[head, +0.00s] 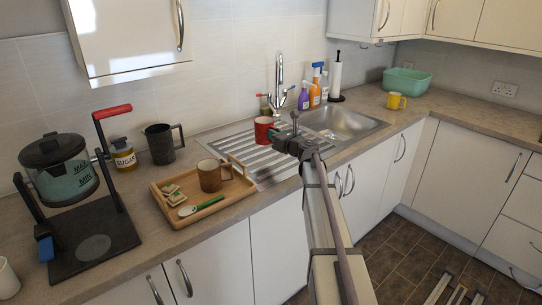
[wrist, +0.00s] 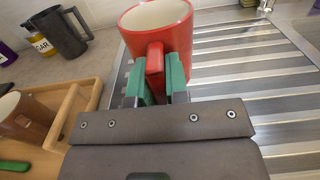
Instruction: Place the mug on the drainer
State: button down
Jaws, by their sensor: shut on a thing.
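A red mug (head: 263,129) is upright over the back part of the ridged metal drainer (head: 285,167), left of the sink bowl. In the wrist view the red mug (wrist: 165,38) has its handle towards me. The green fingertips of my gripper (wrist: 158,80) are shut on that handle, one on each side. My gripper (head: 277,136) reaches in from the right in the head view. The ridges of the drainer (wrist: 235,62) show beside and beyond the mug. The mug's base is partly hidden, and I cannot tell whether it touches the drainer.
A wooden tray (head: 207,210) with a brown mug (head: 214,176) stands close left of the drainer. A tap (head: 280,85) rises behind the mug, and bottles (head: 314,92) stand behind the sink bowl (head: 345,122). A dark jug (head: 161,144) stands at the left. The drainer's front is clear.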

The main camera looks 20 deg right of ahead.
notch_tip(320, 180, down, 7)
jog(key=b, duration=0.5)
jog(key=shift+r+p, duration=0.3)
jog(key=shift+f, duration=0.2)
jog(key=c, duration=1.1)
grip_release()
jog(key=shift+r, duration=0.2)
jog(key=v, duration=1.2)
jog(key=shift+a, duration=0.1)
